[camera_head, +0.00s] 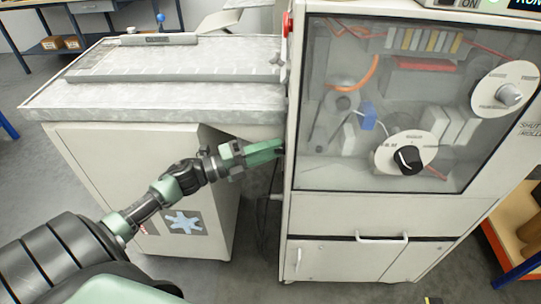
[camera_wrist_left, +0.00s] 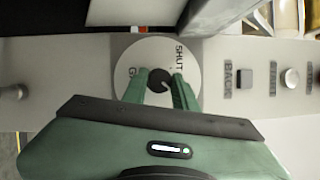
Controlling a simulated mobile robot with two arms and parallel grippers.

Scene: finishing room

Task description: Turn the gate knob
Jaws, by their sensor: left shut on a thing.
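The gate knob (camera_wrist_left: 158,77) is a small black knob on a round pale dial plate (camera_wrist_left: 152,47) in the left wrist view. The plate reads "SHUT" on its right side and a partly covered word starting with "G" on its left. My left gripper (camera_head: 279,149) reaches the left side of the cabinet in the head view, and its green fingers are closed on either side of the knob. The fingers cover the plate's lower part. The knob is hidden from the head view. My right gripper is not in view.
The cabinet (camera_head: 335,212) has a clear front window showing a black-knobbed dial (camera_head: 408,160) and a grey-knobbed dial (camera_head: 509,96). A handle (camera_head: 382,240) sticks out below. A bench (camera_head: 150,100) stands left. Near the gate knob are a square button (camera_wrist_left: 244,78) and a round knob (camera_wrist_left: 290,79).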

